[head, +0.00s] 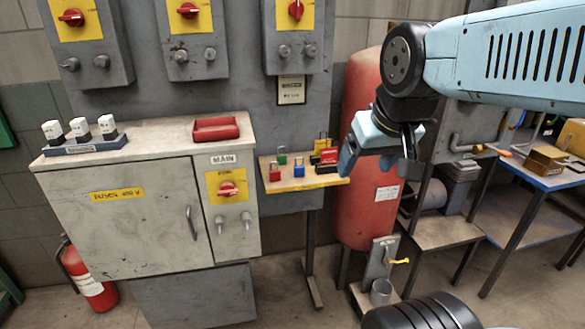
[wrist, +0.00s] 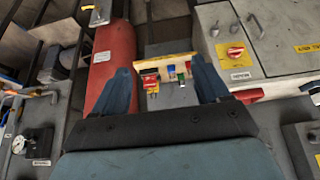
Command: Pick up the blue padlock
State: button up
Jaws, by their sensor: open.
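The blue padlock (head: 299,171) stands on a small wooden shelf (head: 280,187), between a green padlock (head: 282,159) and a red box (head: 328,160). It also shows small in the wrist view (wrist: 171,70). A red padlock (head: 274,174) is at the shelf's left end. Yellow padlocks (head: 319,146) stand near the red box. My gripper (head: 378,160) is open and empty, to the right of the shelf in the head view. In the wrist view the shelf and its padlocks lie between my two blue fingers (wrist: 161,68), some way beyond them.
A grey cabinet (head: 120,230) with a red tray (head: 215,129) on top stands left of the shelf. A red tank (head: 361,100) stands right behind my gripper. Switch boxes (head: 293,40) hang above. A workbench (head: 540,175) is at the far right.

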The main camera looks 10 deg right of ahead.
aim_at(299, 171)
jog(key=z, duration=1.4)
jog(key=k, duration=1.4)
jog(key=u, duration=1.35)
jog(key=i, duration=1)
